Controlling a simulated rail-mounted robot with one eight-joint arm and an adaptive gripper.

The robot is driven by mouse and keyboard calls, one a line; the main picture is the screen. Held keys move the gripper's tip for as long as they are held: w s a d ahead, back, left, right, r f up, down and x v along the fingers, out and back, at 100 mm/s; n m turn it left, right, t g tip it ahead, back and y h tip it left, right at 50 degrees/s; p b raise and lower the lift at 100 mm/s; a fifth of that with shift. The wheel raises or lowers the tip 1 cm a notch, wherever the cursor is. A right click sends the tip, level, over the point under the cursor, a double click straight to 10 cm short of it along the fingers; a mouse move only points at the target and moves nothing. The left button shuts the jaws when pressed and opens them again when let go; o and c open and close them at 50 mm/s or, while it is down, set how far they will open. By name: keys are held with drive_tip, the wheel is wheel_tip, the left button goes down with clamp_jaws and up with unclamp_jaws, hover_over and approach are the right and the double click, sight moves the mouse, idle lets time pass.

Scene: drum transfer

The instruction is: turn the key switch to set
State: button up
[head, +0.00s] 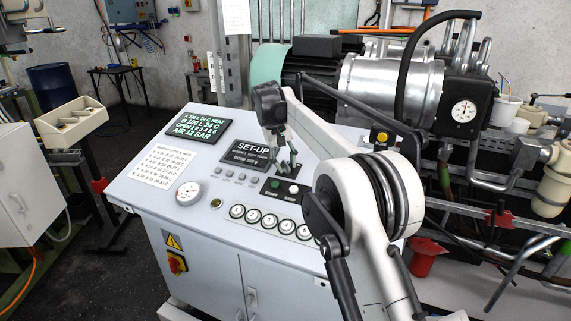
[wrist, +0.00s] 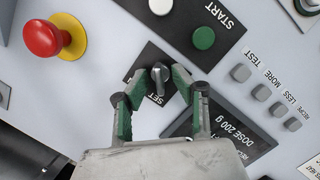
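The key switch (wrist: 159,80) is a small grey knob on a black plate, with part of a "SET" label (wrist: 152,99) beside it in the wrist view. My gripper (wrist: 158,78) has green-padded fingers, one on each side of the knob. The fingers are apart and do not appear to press on it; whether either touches is too small to tell. In the head view my gripper (head: 288,165) points down at the panel, beside the screen reading "SET-UP" (head: 250,152). The switch is not clearly visible there.
A red mushroom button (wrist: 42,38) stands up from the panel near my gripper. A green START button (wrist: 203,38) and a white button (wrist: 160,5) are close by. Small grey buttons (wrist: 262,92) lie to the right. A motor-driven pump (head: 390,85) stands behind the console (head: 150,205).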

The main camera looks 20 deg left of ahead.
drive_tip(key=v, duration=0.7)
drive_tip(key=shift+r, duration=0.3)
